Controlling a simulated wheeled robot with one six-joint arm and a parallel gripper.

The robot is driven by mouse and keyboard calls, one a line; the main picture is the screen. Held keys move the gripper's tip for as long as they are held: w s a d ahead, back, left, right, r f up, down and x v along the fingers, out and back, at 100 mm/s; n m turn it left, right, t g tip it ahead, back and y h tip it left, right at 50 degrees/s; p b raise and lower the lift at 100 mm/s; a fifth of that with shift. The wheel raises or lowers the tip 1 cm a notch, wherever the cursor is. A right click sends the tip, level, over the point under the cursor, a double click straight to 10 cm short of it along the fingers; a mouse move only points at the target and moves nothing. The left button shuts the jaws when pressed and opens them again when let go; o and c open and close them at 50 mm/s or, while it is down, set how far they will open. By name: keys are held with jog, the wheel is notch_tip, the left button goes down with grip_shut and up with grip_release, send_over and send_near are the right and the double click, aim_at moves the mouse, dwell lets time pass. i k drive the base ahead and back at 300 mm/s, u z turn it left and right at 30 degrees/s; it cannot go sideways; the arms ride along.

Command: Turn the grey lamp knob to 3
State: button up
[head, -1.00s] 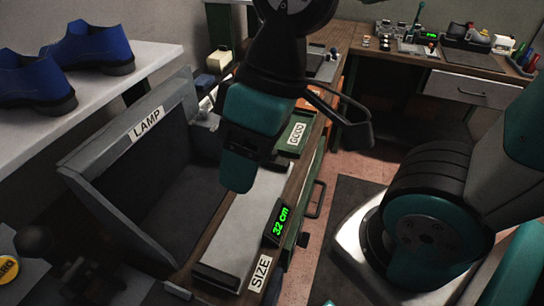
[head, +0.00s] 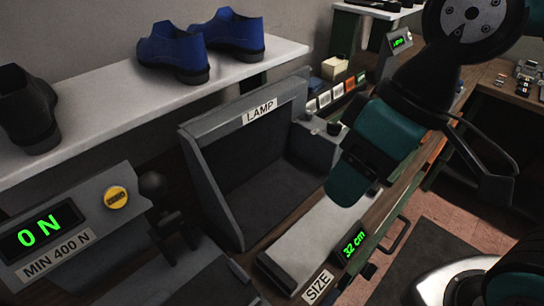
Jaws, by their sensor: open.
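The grey lamp box (head: 190,165), labelled LAMP, stands open-fronted on the bench in the middle of the head view. A small round grey knob (head: 334,129) sits on top of its right side part. Its pointer and numbers are too small to read, so its setting cannot be told. My gripper (head: 424,187) is open and empty, to the right of the lamp box and above the bench. Its teal finger is close to the knob in the picture but does not visibly touch it. The gap between them in depth cannot be told.
A size gauge (head: 310,235) reading 32 cm lies in front of the lamp box. A press panel (head: 75,225) at left reads 0 N. Blue shoes (head: 172,48) stand on a white shelf (head: 100,112) above.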

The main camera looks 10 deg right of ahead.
aim_at(308, 114)
jog(key=k, duration=1.2)
jog(key=z, duration=1.05)
jog(key=i, duration=1.3)
jog(key=u, duration=0.55)
jog(key=i, duration=0.5)
jog(key=u, duration=0.5)
